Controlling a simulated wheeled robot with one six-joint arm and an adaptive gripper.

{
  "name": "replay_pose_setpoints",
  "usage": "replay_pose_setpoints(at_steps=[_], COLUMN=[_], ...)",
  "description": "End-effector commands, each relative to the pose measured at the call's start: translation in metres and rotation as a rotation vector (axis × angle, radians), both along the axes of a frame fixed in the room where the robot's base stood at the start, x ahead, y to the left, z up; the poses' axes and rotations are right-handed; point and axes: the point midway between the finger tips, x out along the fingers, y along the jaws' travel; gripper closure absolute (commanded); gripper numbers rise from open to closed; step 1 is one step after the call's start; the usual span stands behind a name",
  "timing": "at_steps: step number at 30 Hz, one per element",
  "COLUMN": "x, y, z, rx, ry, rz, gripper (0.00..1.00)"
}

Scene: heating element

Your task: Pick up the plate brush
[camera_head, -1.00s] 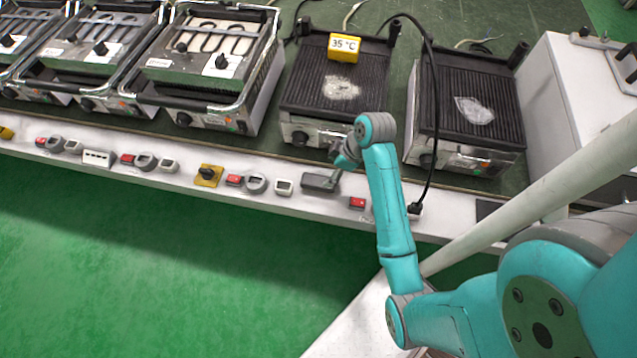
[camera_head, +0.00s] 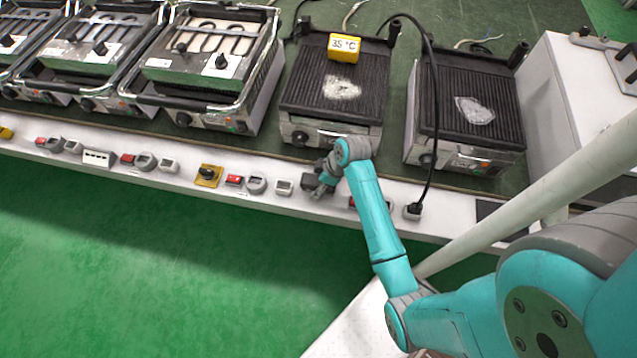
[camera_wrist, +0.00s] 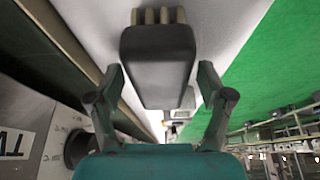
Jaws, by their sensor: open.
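The plate brush (camera_wrist: 158,60) shows in the wrist view as a dark grey block with tan bristle tufts at its far end. My gripper (camera_wrist: 160,72) is open, with one finger to each side of the brush in that view. Gaps show between the fingers and the block, and nothing is held. In the head view my gripper (camera_head: 324,185) is low at the white ledge in front of the middle grill, over the brush (camera_head: 309,181), which is mostly hidden behind it.
Behind stand a ribbed grill (camera_head: 310,95) with a yellow 35 °C display (camera_head: 343,48) and another ribbed grill (camera_head: 450,100). Green floor (camera_head: 150,270) lies open in front.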

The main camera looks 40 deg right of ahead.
Motion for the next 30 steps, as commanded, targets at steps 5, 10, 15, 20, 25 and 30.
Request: replay_pose_setpoints(at_steps=[5,10,15,20,25,30], x=[0.0000,-0.0001,-0.0002,-0.0003,-0.0002,-0.0002], y=[-0.0001,-0.0001,0.0000,0.0000,0.0000,0.0000], z=[0.0003,-0.0004,-0.0024,-0.0043,-0.0047,-0.0047], rx=[0.000,0.000,0.001,0.001,0.001,0.000], ry=[0.000,0.000,0.001,0.001,0.001,0.000], rz=[0.000,0.000,0.000,0.000,0.000,0.000], gripper=[0.21,0.21,0.21,0.21,0.21,0.33])
